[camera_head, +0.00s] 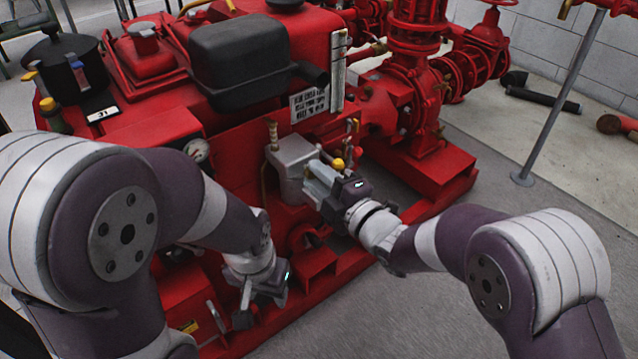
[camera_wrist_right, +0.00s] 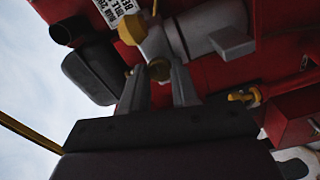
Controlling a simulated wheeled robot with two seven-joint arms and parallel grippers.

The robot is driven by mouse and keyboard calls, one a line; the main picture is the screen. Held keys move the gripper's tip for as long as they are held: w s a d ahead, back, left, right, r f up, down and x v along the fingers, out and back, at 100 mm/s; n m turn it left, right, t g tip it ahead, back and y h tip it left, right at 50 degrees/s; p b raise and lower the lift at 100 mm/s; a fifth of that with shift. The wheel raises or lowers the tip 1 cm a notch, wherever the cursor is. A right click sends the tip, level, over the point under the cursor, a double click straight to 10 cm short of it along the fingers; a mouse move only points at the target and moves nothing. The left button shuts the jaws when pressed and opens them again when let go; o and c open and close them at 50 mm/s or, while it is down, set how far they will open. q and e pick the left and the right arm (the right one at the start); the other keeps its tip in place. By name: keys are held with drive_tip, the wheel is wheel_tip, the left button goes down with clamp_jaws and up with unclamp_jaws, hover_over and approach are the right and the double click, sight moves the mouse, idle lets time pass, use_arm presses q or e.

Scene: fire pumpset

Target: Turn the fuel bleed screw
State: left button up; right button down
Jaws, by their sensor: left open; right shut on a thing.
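My right gripper (camera_head: 312,182) is at the front of the red pumpset, beside a grey housing (camera_head: 288,158). My left gripper (camera_head: 236,318) is open, low in front of the red base, and holds nothing I can see.
A yellow knob (camera_head: 338,163) shows just above my right gripper. A black tank (camera_head: 240,60) sits on top of the engine, and a gauge (camera_head: 196,151) is at the left. Red pipework (camera_head: 405,95) rises at the right.

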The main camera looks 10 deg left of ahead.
drive_tip(key=shift+f+n+b, duration=0.15)
drive_tip(key=shift+n+b, duration=0.5)
drive_tip(key=shift+n, duration=0.55)
drive_tip(key=c, duration=1.1)
unclamp_jaws()
drive_tip(key=p+v, duration=0.4)
drive_tip(key=v, duration=0.8)
drive_tip(key=shift+s+d+p, duration=0.3)
